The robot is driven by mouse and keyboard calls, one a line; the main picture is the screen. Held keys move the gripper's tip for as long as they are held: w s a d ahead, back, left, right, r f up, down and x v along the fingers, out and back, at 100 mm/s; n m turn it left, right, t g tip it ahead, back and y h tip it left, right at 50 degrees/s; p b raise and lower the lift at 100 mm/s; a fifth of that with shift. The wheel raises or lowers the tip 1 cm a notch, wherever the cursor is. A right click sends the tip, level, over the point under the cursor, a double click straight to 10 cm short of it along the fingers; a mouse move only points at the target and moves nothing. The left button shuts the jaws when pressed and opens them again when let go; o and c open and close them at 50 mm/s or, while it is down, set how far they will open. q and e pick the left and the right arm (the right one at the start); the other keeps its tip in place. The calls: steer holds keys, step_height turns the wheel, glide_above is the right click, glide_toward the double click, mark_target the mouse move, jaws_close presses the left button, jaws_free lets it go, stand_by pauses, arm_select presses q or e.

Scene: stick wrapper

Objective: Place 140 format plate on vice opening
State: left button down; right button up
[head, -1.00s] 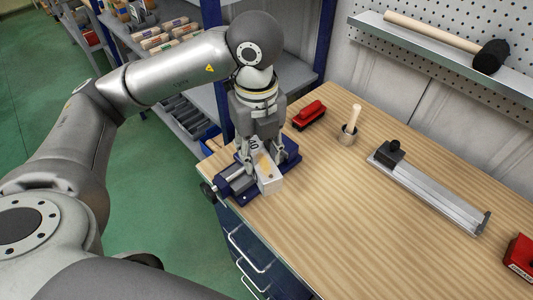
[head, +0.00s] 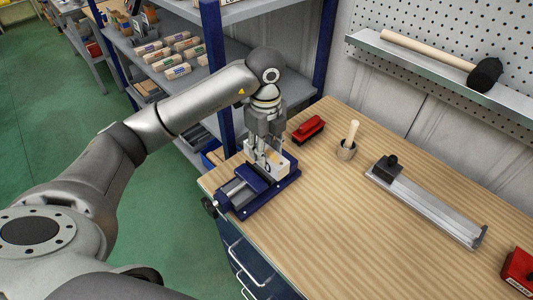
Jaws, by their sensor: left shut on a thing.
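The blue vice (head: 243,207) sits at the left corner of the wooden workbench, with its grey screw and slide showing at the left. My left gripper (head: 268,162) points down over the vice and is shut on a pale block-like plate (head: 280,170) with a dark marking on its face. The plate is at the far end of the vice; whether it rests on the vice or hangs just above it I cannot tell. The gripper fingers partly hide the plate. My right gripper is not in view.
A red tool (head: 308,129) and a wooden-handled tool in a holder (head: 346,149) stand behind the vice. A long metal fixture (head: 425,205) lies to the right. A mallet (head: 440,60) lies on the wall shelf. The bench's front middle is clear.

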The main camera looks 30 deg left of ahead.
arm_select(q)
steer(key=shift+w+a+f, duration=0.2)
steer(key=shift+w+f, duration=0.25)
steer(key=shift+f, duration=0.05)
steer(key=shift+w+a+f, duration=0.2)
steer(key=shift+w+f, duration=0.2)
steer(key=shift+f, duration=0.1)
steer(key=f+p, duration=0.2)
steer(key=shift+w+f, duration=0.2)
steer(key=shift+f, duration=0.2)
steer(key=shift+a+f+p, duration=0.1)
steer(key=shift+f+p, duration=0.2)
steer(key=shift+f, duration=0.1)
steer(key=shift+f, duration=0.15)
steer(key=c, duration=1)
jaws_free()
steer(key=shift+o, duration=0.2)
